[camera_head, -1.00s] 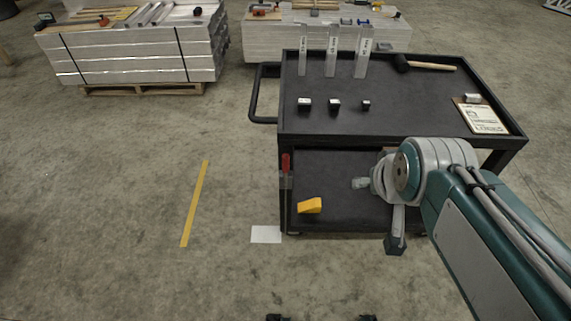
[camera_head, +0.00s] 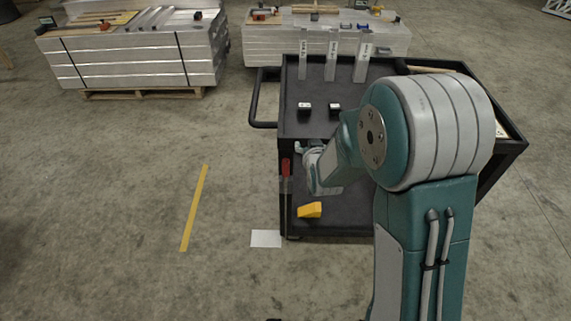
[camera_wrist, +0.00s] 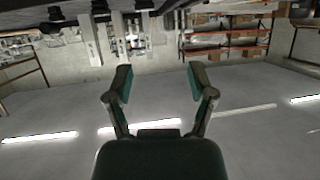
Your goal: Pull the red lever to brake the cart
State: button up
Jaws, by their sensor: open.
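The red lever (camera_head: 286,168) stands upright at the front left corner post of the black cart (camera_head: 345,120). My gripper is open in the wrist view (camera_wrist: 160,84), its two fingers spread with nothing between them. In the head view my wrist (camera_head: 318,165) is just right of the lever, under the cart's top shelf edge. The fingers are mostly hidden there, and I cannot tell whether they touch anything. The lever cannot be made out in the wrist view, which looks upside down across the hall.
A yellow wedge (camera_head: 310,210) lies on the cart's lower shelf. Small metal blocks (camera_head: 304,107) and upright labelled plates (camera_head: 332,58) stand on the top. A white sheet (camera_head: 266,238) and yellow floor line (camera_head: 194,208) lie left. Stacked aluminium (camera_head: 135,55) stands behind.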

jog(key=a+f+t+y, duration=0.1)
jog(key=a+f+t, duration=0.15)
jog(key=f, duration=0.75)
jog(key=n+t, duration=0.1)
jog(key=t, duration=0.1)
send_near(286, 168)
jog(key=shift+y, duration=0.3)
jog(key=w, duration=0.3)
jog(key=w+a, duration=0.1)
jog(key=w, duration=0.7)
jog(key=shift+w+a, duration=0.15)
jog(key=shift+a, duration=0.25)
grip_shut()
